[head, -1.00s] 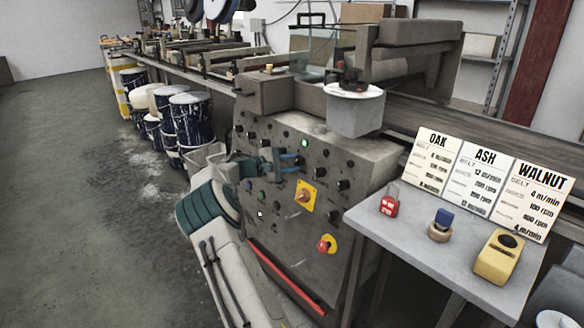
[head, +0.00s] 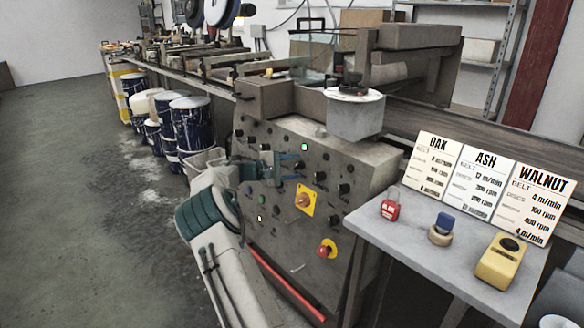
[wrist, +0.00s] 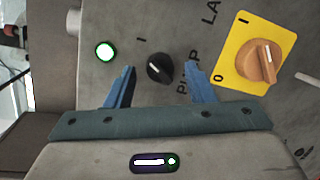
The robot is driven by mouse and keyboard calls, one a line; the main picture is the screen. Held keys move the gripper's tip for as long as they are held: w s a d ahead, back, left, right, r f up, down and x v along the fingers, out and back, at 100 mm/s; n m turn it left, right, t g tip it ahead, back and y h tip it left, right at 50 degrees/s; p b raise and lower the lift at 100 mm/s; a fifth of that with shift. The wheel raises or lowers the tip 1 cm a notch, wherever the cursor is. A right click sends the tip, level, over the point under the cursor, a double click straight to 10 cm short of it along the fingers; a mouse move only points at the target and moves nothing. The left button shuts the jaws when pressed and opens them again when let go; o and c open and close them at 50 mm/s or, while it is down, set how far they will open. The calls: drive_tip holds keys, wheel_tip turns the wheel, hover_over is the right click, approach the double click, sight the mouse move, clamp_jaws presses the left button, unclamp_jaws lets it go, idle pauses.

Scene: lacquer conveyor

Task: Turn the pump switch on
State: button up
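The pump switch is a small black rotary knob (wrist: 160,69) on the grey control panel (wrist: 210,20). An "I" mark is beside it at upper left in the wrist view, and the PUMP lettering is partly hidden by the right finger. The knob's pointer seems turned away from the "I". My gripper (wrist: 159,78) is open, with one blue finger on each side of the knob and a gap to each. In the head view my gripper (head: 288,166) is at the panel's upper middle; I cannot pick out the pump knob there.
A lit green lamp (wrist: 105,51) and an orange rotary switch on a yellow plate (wrist: 256,60) flank the knob. Lower on the panel is a red button on yellow (head: 327,249). A side table (head: 420,240) with a padlock and cards stands to the right.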

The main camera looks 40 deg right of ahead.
drive_tip(key=p+v, duration=0.2)
drive_tip(key=v, duration=1.1)
drive_tip(key=shift+a, duration=0.4)
drive_tip(key=shift+r, duration=0.15)
